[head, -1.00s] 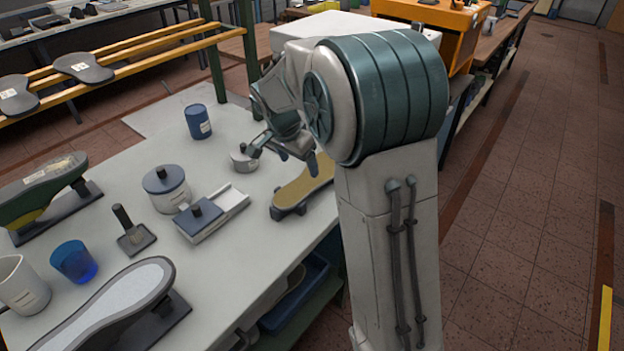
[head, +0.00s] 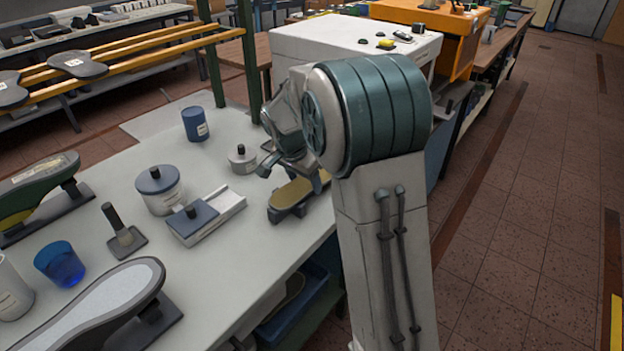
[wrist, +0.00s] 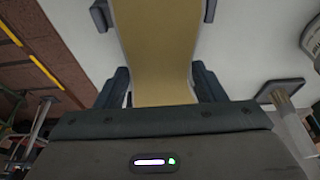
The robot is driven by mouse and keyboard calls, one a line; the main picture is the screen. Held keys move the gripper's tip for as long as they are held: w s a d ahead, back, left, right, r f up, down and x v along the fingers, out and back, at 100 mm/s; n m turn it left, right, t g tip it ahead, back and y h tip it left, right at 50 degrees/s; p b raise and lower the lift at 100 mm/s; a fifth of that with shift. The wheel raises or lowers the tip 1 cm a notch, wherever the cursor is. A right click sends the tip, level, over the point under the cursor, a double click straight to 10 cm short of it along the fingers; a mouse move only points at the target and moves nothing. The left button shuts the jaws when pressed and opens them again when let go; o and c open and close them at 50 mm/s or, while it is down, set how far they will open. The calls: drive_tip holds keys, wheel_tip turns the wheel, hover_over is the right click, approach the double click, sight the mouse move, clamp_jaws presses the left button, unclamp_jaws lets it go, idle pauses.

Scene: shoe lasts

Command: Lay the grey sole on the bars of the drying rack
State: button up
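The drying rack, with long yellow bars (head: 170,53) on dark green posts, stands beyond the table at upper left; two dark grey soles (head: 78,65) lie across its bars. A tan-topped, sole-shaped piece with dark grey parts below (head: 300,192) lies near the table's right edge. My gripper (head: 285,168) is low over this piece. In the wrist view, the fingers of my gripper (wrist: 161,85) stand apart on both sides of its narrow tan middle (wrist: 161,60); contact is not clear. A large grey-rimmed sole with a pale top (head: 95,305) sits on a dark stand at lower left.
On the white table are a blue-lidded pot (head: 160,190), a small pot (head: 242,158), a box with a blue lid (head: 200,222), a brush (head: 122,232), blue cups and a green last (head: 35,195). A white cabinet (head: 345,50) stands behind my arm.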

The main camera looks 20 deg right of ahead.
sight(307, 181)
drive_tip(key=shift+c, duration=0.7)
drive_tip(key=shift+r, duration=0.1)
drive_tip(key=shift+r+p, duration=0.8)
drive_tip(key=shift+r, duration=0.65)
drive_tip(key=shift+o, duration=0.3)
drive_tip(key=shift+f, duration=0.1)
